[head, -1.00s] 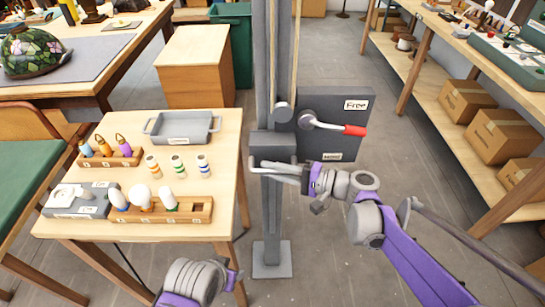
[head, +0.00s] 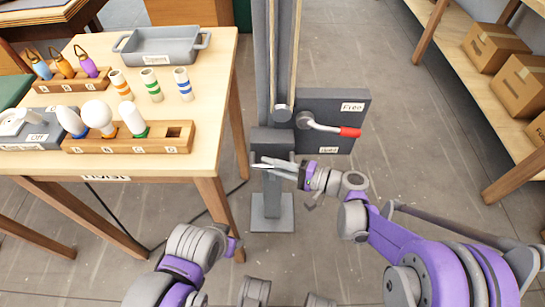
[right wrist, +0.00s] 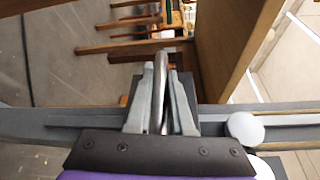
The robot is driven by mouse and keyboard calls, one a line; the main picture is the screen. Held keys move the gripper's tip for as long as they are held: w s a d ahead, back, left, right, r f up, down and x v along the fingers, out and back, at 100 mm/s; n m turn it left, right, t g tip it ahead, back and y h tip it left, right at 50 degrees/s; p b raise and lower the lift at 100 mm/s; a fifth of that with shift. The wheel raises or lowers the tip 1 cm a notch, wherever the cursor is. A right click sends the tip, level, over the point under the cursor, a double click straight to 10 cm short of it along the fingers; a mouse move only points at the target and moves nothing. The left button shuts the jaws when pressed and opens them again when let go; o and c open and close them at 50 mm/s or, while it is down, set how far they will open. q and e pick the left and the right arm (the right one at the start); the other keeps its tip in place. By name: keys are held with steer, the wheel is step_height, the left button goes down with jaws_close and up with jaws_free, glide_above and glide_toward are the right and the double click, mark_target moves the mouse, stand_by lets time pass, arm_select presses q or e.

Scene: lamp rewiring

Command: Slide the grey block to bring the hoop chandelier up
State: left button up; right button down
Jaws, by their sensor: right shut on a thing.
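The grey block (head: 268,139) sits on the upright grey post (head: 261,60), beside the lever panel. A metal handle (head: 253,161) sticks out of its front. My right gripper (head: 277,166) is shut on this handle. The right wrist view shows both fingers closed on the metal bar (right wrist: 161,65). Of my left arm only links show at the bottom of the head view; its fingers are not in view. The hoop chandelier is not in view.
A dark panel (head: 354,91) labelled "Free" carries a red-tipped lever (head: 350,132) pointing right. A wooden table (head: 215,100) with a grey tray (head: 160,45) and bulb racks stands left. Shelves with boxes (head: 498,45) stand right. The floor between is clear.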

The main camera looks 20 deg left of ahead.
steer(key=shift+s+f, duration=0.1)
steer(key=shift+f, duration=0.45)
steer(key=c, duration=0.8)
jaws_free()
steer(key=shift+d, duration=0.1)
steer(key=s+d+p, duration=0.1)
steer(key=d, duration=0.9)
steer(key=shift+d+r+p, duration=0.3)
steer(key=shift+r+p, duration=0.05)
steer(key=shift+r, duration=0.1)
